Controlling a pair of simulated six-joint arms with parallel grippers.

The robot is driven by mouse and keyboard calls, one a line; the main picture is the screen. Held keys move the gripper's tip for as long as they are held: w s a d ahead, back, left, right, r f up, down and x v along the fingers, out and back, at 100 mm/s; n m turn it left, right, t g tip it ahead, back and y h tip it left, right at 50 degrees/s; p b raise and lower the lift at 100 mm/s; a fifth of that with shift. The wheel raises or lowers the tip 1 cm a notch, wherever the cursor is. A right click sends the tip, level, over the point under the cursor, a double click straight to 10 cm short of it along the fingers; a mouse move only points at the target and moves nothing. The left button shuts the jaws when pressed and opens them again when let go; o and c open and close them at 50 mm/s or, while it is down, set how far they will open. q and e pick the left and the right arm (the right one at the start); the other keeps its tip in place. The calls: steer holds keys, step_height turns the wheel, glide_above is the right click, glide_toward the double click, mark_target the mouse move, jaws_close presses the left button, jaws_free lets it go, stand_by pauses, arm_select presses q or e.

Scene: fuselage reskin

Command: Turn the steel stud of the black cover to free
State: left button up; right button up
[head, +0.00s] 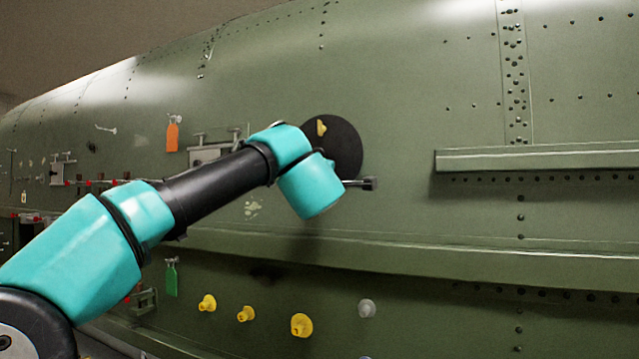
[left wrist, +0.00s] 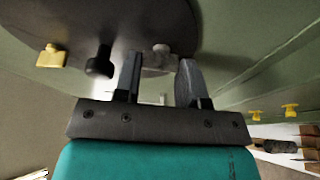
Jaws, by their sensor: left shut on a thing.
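The black cover (head: 346,148) is a round dark disc on the green fuselage skin, partly hidden behind my left arm in the head view. It fills the top of the left wrist view (left wrist: 110,18). The steel stud (left wrist: 161,49) is a grey knob at the cover's edge, between the two fingers of my left gripper (left wrist: 158,66), which is shut on it. In the head view my wrist hides the steel stud. A yellow stud (left wrist: 50,56) and a black stud (left wrist: 99,62) stand on the cover to its left. My right gripper is in neither view.
Several yellow studs (head: 301,325) and a pale one (head: 366,308) stick out of the lower skin. An orange tag (head: 172,135) and a green tag (head: 171,278) hang at the left. A long ledge (head: 540,158) projects at the right. The skin between cover and ledge is clear.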

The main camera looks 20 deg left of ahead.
arm_select(q)
steer(key=shift+n+g, duration=0.5)
steer(key=shift+n, duration=0.8)
steer(key=o, duration=0.9)
steer(key=shift+o, duration=0.2)
steer(key=shift+s, duration=0.15)
steer(key=v, duration=1.7)
steer(key=shift+s+r, duration=0.1)
